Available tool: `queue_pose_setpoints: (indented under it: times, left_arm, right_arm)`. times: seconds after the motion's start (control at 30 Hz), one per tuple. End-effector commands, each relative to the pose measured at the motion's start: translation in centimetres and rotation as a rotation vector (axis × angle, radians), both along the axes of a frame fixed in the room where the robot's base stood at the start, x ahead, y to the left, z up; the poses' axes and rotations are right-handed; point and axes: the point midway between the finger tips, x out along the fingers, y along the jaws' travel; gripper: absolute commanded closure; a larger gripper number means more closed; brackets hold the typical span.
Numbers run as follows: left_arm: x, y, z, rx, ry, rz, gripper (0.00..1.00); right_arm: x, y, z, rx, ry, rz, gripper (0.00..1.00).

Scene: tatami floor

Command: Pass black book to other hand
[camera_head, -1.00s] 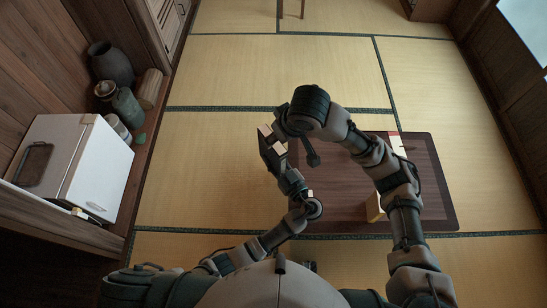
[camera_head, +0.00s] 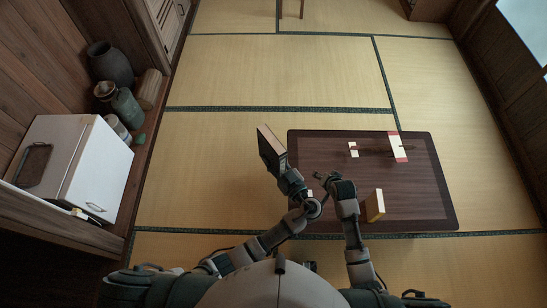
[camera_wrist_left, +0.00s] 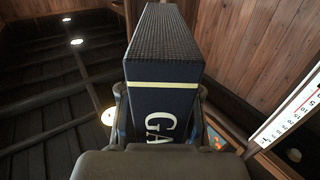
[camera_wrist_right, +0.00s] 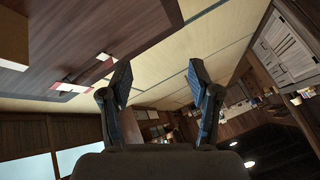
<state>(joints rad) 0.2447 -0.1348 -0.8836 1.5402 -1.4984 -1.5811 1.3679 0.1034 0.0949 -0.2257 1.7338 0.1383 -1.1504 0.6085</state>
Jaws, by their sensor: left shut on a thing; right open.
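The black book (camera_head: 270,148) is held up and tilted left of the low table in the head view. My left gripper (camera_head: 284,171) is shut on its lower end. In the left wrist view the book (camera_wrist_left: 163,75) stands between the two fingers, with a pale yellow stripe and large white letters on its dark spine. My right gripper (camera_head: 321,178) is over the near left part of the table, to the right of the book and apart from it. In the right wrist view its fingers (camera_wrist_right: 158,78) are spread with nothing between them.
The low dark table (camera_head: 430,195) carries an upright tan book (camera_head: 375,205), a red and white item (camera_head: 398,147) and a small white and red item (camera_head: 353,150). A white box (camera_head: 90,165) and several jars (camera_head: 110,65) stand at the left.

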Motion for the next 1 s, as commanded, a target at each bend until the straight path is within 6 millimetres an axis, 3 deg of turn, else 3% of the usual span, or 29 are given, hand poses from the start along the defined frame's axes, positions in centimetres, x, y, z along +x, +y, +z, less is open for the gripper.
queue_pose_setpoints:
  times: [0.03,0.2,0.4,0.5,0.6,0.73,0.87,1.0]
  left_arm:
    - [0.0,0.0,0.1,0.000,-0.001,0.000,1.00]
    - [0.0,0.0,0.1,0.000,-0.001,0.000,1.00]
    - [0.1,-0.1,0.1,0.000,-0.001,0.000,1.00]
    - [0.1,-0.1,0.1,0.001,-0.001,0.000,1.00]
    - [0.1,-0.1,0.1,0.001,-0.001,0.000,1.00]
    - [0.1,-0.1,0.0,0.001,-0.001,0.000,1.00]
    - [0.2,0.0,0.0,0.000,0.000,0.000,1.00]
    - [0.2,0.0,0.0,0.000,0.000,0.000,1.00]
  right_arm:
    - [-2.0,-0.5,-2.8,-0.032,0.035,0.022,0.38]
    - [-8.7,-2.1,-10.4,-0.138,0.125,0.129,0.38]
    - [-18.0,-3.9,-17.9,-0.244,0.235,0.274,0.38]
    - [-22.7,-4.7,-20.7,-0.286,0.284,0.348,0.38]
    - [-26.9,-5.3,-22.7,-0.318,0.325,0.414,0.38]
    - [-30.7,-5.9,-24.4,-0.346,0.362,0.477,0.38]
    - [-32.7,-6.2,-25.1,-0.360,0.380,0.511,0.38]
    - [-33.2,-6.3,-25.3,-0.363,0.384,0.520,0.38]
